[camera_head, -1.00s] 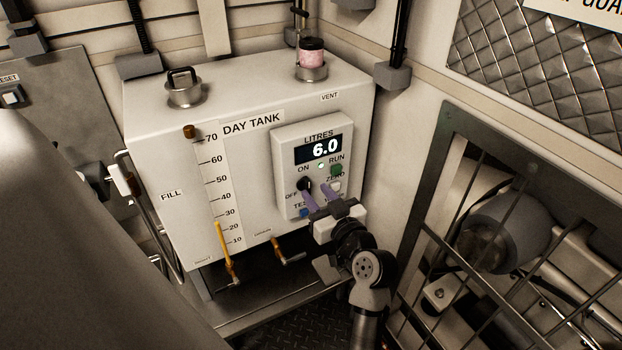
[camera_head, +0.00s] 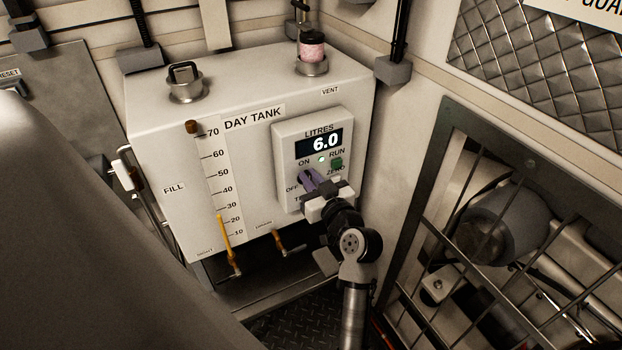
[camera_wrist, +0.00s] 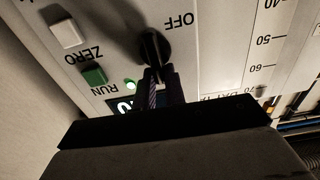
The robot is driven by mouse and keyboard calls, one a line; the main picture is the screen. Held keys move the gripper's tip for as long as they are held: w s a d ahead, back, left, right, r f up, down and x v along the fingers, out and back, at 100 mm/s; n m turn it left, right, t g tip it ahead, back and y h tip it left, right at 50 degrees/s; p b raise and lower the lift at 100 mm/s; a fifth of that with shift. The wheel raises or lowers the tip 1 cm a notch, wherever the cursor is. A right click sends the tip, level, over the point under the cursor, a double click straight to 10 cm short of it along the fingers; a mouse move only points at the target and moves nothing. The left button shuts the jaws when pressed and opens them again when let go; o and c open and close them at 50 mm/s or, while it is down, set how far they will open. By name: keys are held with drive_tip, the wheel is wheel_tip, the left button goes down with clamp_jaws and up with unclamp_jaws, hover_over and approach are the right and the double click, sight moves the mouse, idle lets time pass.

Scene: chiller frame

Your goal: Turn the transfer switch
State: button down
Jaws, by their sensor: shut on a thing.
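The transfer switch is a small black rotary knob (camera_wrist: 154,45) on the grey control box (camera_head: 283,137), between the ON and OFF labels. In the wrist view the fingers (camera_wrist: 160,85) are close on either side of the knob's near end. They are shut on it. The knob's exact angle is hard to tell. The display (camera_head: 319,146) reads 6.0, and a small lamp (camera_head: 322,160) beneath it is lit.
A green RUN button (camera_head: 336,164) sits right of the knob; a white ZERO button (camera_wrist: 65,33) shows in the wrist view. The box is on the white day tank (camera_head: 185,135). A barred guard (camera_head: 440,155) stands at right.

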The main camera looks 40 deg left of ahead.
sight(295, 180)
drive_tip(key=shift+f+b, duration=0.1)
drive_tip(key=shift+b, duration=0.4)
drive_tip(key=n+b, duration=0.4)
drive_tip(key=b, duration=0.2)
drive_tip(key=s+f+n+b, duration=0.1)
drive_tip(key=n+b, duration=0.4)
drive_tip(key=b, duration=0.2)
drive_tip(key=s+f+n+b, duration=0.1)
drive_tip(key=n+b, duration=0.3)
drive_tip(key=b, duration=0.3)
drive_tip(key=shift+a, duration=0.35)
drive_tip(key=n+b, duration=0.4)
drive_tip(key=b, duration=0.1)
drive_tip(key=shift+s+a+f+n, duration=0.1)
drive_tip(key=shift+f+n, duration=0.05)
drive_tip(key=shift+n, duration=0.45)
drive_tip(key=c, duration=1.5)
unclamp_jaws()
drive_tip(key=shift+o, duration=0.2)
